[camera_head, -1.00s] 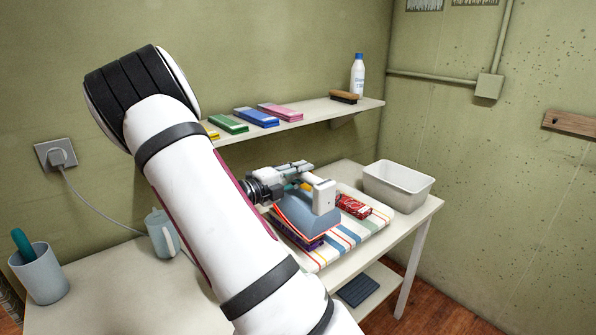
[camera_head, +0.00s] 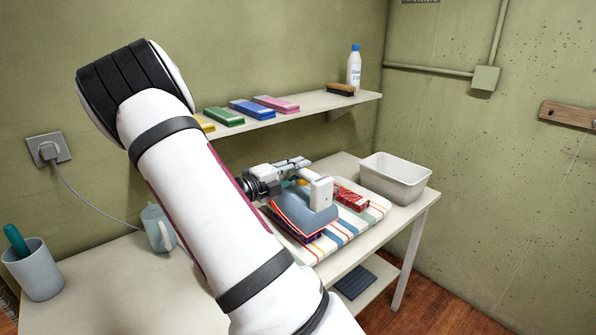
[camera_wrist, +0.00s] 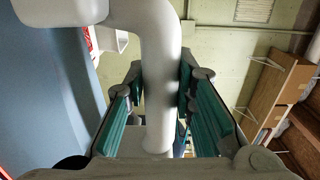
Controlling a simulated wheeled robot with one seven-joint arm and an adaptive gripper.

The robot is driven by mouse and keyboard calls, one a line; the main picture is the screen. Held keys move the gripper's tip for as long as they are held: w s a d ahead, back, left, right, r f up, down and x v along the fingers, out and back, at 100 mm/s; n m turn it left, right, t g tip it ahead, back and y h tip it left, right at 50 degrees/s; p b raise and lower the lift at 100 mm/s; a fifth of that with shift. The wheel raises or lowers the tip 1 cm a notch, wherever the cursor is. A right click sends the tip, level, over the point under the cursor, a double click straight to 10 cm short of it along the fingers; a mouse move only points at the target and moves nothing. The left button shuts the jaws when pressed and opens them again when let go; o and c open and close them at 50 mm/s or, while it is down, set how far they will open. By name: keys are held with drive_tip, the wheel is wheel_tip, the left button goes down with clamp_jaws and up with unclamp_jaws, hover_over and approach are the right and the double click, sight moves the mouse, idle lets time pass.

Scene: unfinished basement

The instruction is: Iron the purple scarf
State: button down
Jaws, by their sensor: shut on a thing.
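My gripper (camera_head: 300,178) is shut on the handle. In the wrist view the white handle (camera_wrist: 160,70) runs between the teal finger pads of my gripper (camera_wrist: 158,100), and the iron's blue body (camera_wrist: 45,90) fills the left side.
A red patterned folded cloth (camera_head: 351,198) lies right of the iron. A white basin (camera_head: 397,185) stands at the table's right end. A shelf (camera_head: 300,118) with colored boxes, a brush and a bottle (camera_head: 354,69) hangs behind. A mug (camera_head: 158,228) stands left, behind my arm.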

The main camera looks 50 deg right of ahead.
drive_tip(key=shift+f, duration=0.5)
idle(1.8)
drive_tip(key=shift+w+d+b, duration=0.25)
drive_tip(key=shift+w+b, duration=0.05)
drive_tip(key=shift+w, duration=0.7)
drive_tip(key=shift+s+a+p, duration=0.2)
drive_tip(key=shift+s+p, duration=0.6)
drive_tip(key=shift+s, duration=0.1)
drive_tip(key=shift+s+a+p, duration=0.2)
drive_tip(key=shift+s+p, duration=0.6)
drive_tip(key=shift+s, duration=0.1)
idle(0.9)
drive_tip(key=shift+w+d+b, duration=0.15)
drive_tip(key=shift+w+b, duration=0.15)
drive_tip(key=shift+w, duration=0.5)
idle(1.2)
